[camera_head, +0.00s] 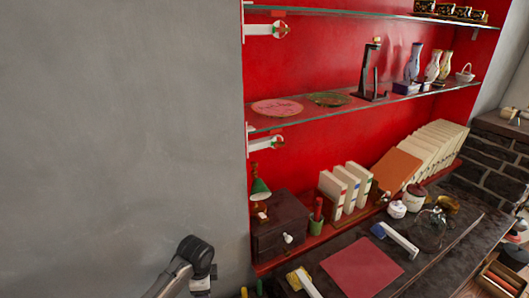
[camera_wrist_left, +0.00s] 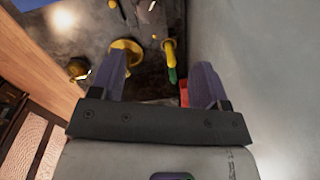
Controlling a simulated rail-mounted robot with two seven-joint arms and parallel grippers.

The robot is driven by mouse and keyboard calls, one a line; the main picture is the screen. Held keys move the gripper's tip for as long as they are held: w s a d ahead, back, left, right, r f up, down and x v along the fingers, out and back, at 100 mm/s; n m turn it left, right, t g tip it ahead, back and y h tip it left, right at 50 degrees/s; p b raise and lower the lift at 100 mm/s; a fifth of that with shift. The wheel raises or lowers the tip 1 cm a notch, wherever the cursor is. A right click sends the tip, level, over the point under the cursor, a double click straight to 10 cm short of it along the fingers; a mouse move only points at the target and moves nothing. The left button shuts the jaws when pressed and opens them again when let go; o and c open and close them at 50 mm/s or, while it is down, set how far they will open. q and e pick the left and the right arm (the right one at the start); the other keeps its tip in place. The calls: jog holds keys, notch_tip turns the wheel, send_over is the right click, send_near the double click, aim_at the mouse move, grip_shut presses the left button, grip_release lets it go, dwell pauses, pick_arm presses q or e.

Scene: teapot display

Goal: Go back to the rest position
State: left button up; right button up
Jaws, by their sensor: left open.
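My left gripper (camera_wrist_left: 160,75) shows in the left wrist view with its two fingers spread apart and nothing between them. Beyond the fingers lie a round yellow object (camera_wrist_left: 127,47) and a yellow and green object (camera_wrist_left: 170,62) on a dark surface, apart from the gripper as far as I can tell. In the head view only a dark joint of my left arm shows at the bottom left, before the grey wall; its fingers are not visible there. My right gripper is in neither view.
Glass shelves (camera_head: 350,104) with plates and vases hang above. A grey wall (camera_head: 120,130) fills the left; space before it is clear.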

pick_arm(q)
jog(key=d+r+n+t, duration=0.3)
jog(key=r+n+t, duration=0.1)
jog(key=r, duration=0.5)
jog(key=d+r+n+t, duration=0.2)
jog(key=r+n+t, duration=0.15)
jog(key=r, duration=0.65)
jog(key=s+r+n+t+h, duration=0.2)
jog(key=s+t, duration=0.1)
jog(key=s, duration=0.2)
jog(key=s+a+f+n+g, duration=0.2)
jog(key=s+a+f+g, duration=0.1)
jog(key=s+f, duration=0.75)
jog(key=s+a+f+n+g+y, duration=0.1)
jog(key=s+a+f+g, duration=0.1)
jog(key=s+f, duration=0.9)
jog(key=s+a+f+n+g, duration=0.25)
jog(key=s+f, duration=0.35)
jog(key=s, duration=1)
notch_tip(320, 180, up, 26)
jog(key=w+m+p, duration=0.1)
jog(key=p, duration=2.4)
jog(key=shift+w+a+r+p, duration=0.15)
jog(key=shift+a+r+p, duration=0.05)
jog(key=shift+a+p, duration=0.15)
